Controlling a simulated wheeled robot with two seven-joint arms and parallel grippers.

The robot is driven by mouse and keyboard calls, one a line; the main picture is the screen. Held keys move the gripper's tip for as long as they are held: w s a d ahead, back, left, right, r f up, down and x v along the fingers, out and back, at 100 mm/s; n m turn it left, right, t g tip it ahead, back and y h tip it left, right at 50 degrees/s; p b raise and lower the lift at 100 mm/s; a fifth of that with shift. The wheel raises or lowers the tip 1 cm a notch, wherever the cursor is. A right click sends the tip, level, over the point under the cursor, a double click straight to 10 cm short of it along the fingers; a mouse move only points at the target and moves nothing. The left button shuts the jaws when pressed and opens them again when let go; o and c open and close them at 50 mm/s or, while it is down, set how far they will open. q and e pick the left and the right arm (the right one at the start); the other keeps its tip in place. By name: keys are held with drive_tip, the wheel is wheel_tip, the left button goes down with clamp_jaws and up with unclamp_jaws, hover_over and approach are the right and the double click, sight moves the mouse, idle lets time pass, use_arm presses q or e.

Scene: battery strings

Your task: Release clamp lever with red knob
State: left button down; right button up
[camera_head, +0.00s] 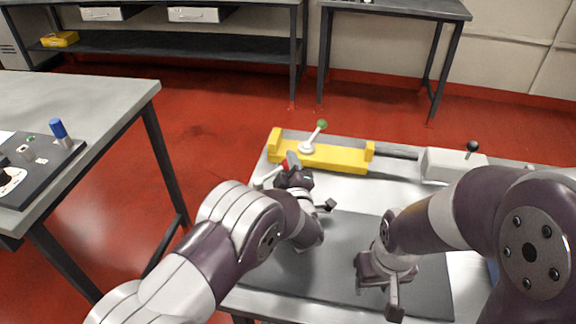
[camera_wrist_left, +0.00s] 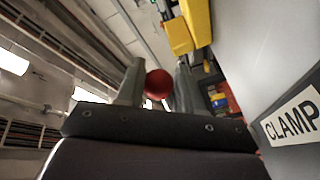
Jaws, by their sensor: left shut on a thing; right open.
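The red knob (camera_head: 285,165) of the clamp lever shows at the left end of the bench fixture, mostly hidden by my left gripper (camera_head: 294,167). In the left wrist view the red knob (camera_wrist_left: 158,84) sits between the two fingers of my left gripper (camera_wrist_left: 158,88), which is shut on it. A "CLAMP" label (camera_wrist_left: 292,122) is on a grey surface at the right of that view. The lever's shaft is mostly hidden. My right gripper (camera_head: 379,290) is open and empty above the dark mat, away from the knob.
A yellow fixture (camera_head: 325,155) with a green-knobbed lever (camera_head: 321,125) stands just behind my left gripper. A grey block with a black-knobbed lever (camera_head: 472,147) is at the right. The dark mat (camera_head: 335,262) is clear. Another table (camera_head: 95,95) stands at the left.

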use_arm(q)
drive_tip(key=c, duration=0.8)
unclamp_jaws()
drive_tip(key=shift+r, duration=0.2)
drive_tip(key=shift+f, duration=0.1)
drive_tip(key=shift+s, duration=0.1)
drive_tip(key=s, duration=0.4)
drive_tip(key=s+d, duration=0.1)
drive_tip(key=s, duration=0.7)
drive_tip(key=shift+s+d, duration=0.2)
